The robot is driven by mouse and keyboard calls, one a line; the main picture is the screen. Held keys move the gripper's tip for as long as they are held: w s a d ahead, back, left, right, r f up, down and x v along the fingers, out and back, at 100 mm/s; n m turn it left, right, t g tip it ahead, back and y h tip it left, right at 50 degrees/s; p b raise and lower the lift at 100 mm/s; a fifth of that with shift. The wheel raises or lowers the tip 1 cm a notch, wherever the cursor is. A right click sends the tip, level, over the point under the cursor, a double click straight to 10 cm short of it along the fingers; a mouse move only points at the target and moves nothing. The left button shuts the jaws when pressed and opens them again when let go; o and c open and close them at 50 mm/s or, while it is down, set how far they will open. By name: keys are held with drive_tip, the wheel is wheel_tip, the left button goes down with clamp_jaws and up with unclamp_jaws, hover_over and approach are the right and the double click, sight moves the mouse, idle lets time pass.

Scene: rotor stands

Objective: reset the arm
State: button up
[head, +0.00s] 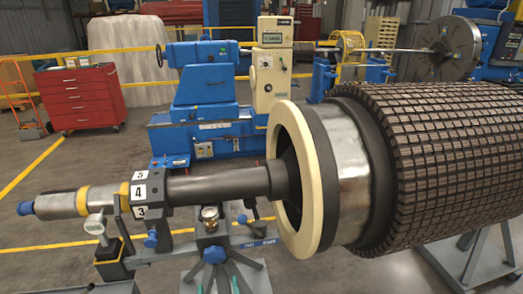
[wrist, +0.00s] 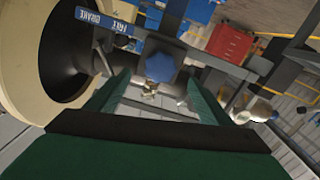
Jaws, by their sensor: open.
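My gripper (wrist: 155,95) shows in the wrist view as two green fingers with a dark bar between them at the bottom. The fingers stand apart with nothing held between them. Past them is a blue knob (wrist: 160,67) on the stand's dark frame, seen through or just above the gap; I cannot tell the distance. My arm and gripper do not show in the head view. The rotor (head: 450,165) has a dark tiled body, a cream ring (head: 285,128) and a dark shaft (head: 215,187) reaching left.
The shaft passes a stand block marked 5, 4, 3 (head: 140,191). A blue label plate (wrist: 105,22) is near the knob. A red tool cabinet (head: 80,98) and a blue machine (head: 205,90) stand behind. Floor at left (head: 50,190) is mostly clear.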

drive_tip(key=s+d+f+m+h, duration=0.1)
drive_tip(key=s+d+f, duration=0.45)
drive_tip(key=s, duration=0.35)
drive_tip(key=s+d+r+m+g+h, duration=0.1)
drive_tip(key=s+d, duration=0.4)
drive_tip(key=s, duration=0.7)
drive_tip(key=s+d+r+m+g+h, duration=0.1)
drive_tip(key=s+d, duration=0.4)
drive_tip(key=s, duration=0.8)
drive_tip(key=shift+s+d+r+m+h, duration=0.15)
drive_tip(key=shift+d+r+m+h, duration=0.2)
drive_tip(key=shift+r+m+h, duration=0.75)
drive_tip(key=shift+f, duration=0.25)
